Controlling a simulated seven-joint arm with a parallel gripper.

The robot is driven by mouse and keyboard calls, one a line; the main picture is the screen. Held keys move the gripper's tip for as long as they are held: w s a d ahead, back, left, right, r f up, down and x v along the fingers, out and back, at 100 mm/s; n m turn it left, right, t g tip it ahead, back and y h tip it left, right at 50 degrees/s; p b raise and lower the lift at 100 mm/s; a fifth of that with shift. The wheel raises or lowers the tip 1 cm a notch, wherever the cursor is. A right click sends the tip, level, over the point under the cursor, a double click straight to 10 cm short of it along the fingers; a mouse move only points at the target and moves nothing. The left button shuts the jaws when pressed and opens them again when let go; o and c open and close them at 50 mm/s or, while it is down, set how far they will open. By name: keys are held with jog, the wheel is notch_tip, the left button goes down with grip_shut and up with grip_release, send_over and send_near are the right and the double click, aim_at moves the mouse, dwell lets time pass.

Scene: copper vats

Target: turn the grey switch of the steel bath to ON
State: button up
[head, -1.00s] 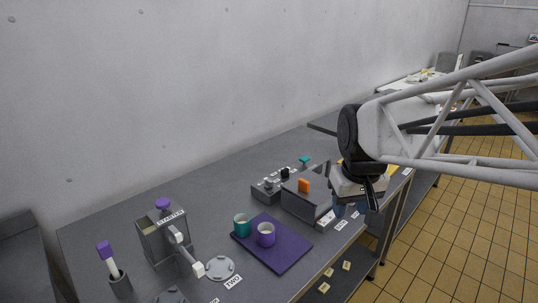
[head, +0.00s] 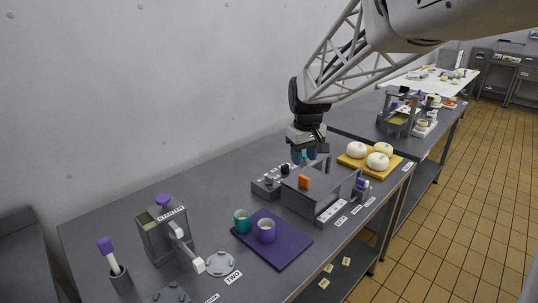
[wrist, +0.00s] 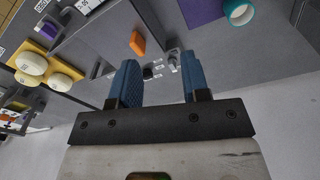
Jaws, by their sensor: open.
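A grey switch (head: 268,180) and a black switch (head: 285,169) sit on that box; in the wrist view the grey switch (wrist: 173,57) is near the right finger. Small white labels lie beside them, too small to read. My gripper (head: 309,157) is open and empty, above the box's right end.
The starter vat (head: 150,238) stands left. A yellow board (head: 350,164) with white round cheeses is at right.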

jog(key=w+a+f+n, duration=0.1)
jog(key=w+a+f, duration=0.2)
jog(key=w, duration=0.3)
jog(key=w+a+f+n, duration=0.1)
jog(key=w+a+f, duration=0.15)
jog(key=w, duration=0.35)
jog(key=n+g, duration=0.1)
send_over(269, 176)
notch_tip(269, 176, down, 7)
jog(key=shift+w+a+f, duration=0.1)
jog(key=shift+f, duration=3.85)
grip_shut()
